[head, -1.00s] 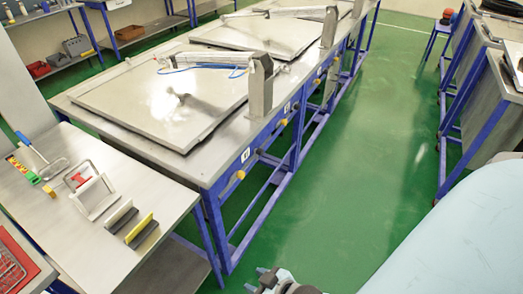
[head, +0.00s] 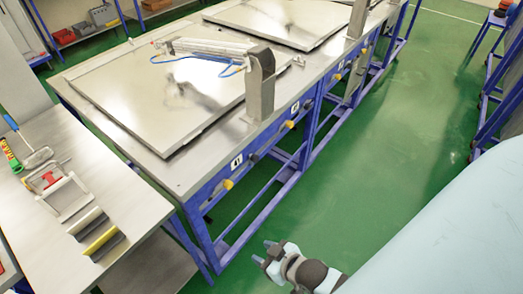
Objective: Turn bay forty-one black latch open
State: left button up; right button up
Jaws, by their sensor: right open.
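The near steel bench with a blue frame carries a number plate (head: 237,160) on its front rail; its digits are too small to read surely. A small dark latch (head: 253,157) sits just right of the plate. A yellow knob (head: 228,184) sits below and left of the plate. The near flat metal lid (head: 165,95) lies down on the bench top. My right gripper (head: 265,252) is at the bottom centre, open and empty, over the green floor in the picture and apart from the bench. My left gripper is out of view.
A side table (head: 130,190) at left holds a brush (head: 38,157), a white frame (head: 68,200) and angled strips (head: 100,240). A metal post (head: 260,85) stands at the lid's edge. Another yellow knob (head: 290,124) is farther along. Green floor (head: 380,150) is clear at right.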

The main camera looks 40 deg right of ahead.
aim_at(253, 158)
jog(key=i+l+u, duration=0.15)
jog(key=l, duration=0.8)
jog(key=l+u, duration=0.15)
jog(key=l, duration=0.85)
jog(key=l+u, duration=0.15)
jog(key=l, duration=0.8)
jog(key=l+u, duration=0.1)
jog(key=l, duration=0.9)
jog(key=k+l+u, duration=0.15)
jog(key=l, duration=0.8)
